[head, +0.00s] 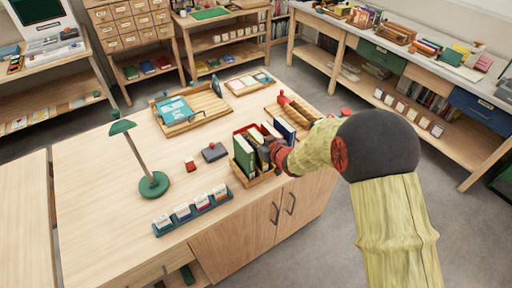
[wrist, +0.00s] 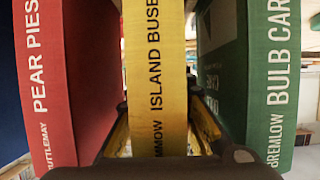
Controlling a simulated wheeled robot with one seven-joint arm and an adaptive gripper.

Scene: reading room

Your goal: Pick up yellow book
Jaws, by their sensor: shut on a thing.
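The yellow book (wrist: 156,70) stands upright in the middle of the wrist view, its spine toward me with black lettering that includes "ISLAND BUSE". My gripper (wrist: 163,130) has one finger on each side of the book and is shut on it. In the head view my gripper (head: 268,152) is down among the books in a wooden book holder (head: 262,180) on the table. The yellow book (head: 262,157) is mostly hidden there by my gripper. I cannot tell whether its bottom touches the holder.
A red book (wrist: 55,80) stands close on the left of the yellow one and a green book (wrist: 250,70) on the right. A green lamp (head: 152,184), a card row (head: 194,208) and a wooden tray (head: 192,108) share the table. The table's left half is mostly clear.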

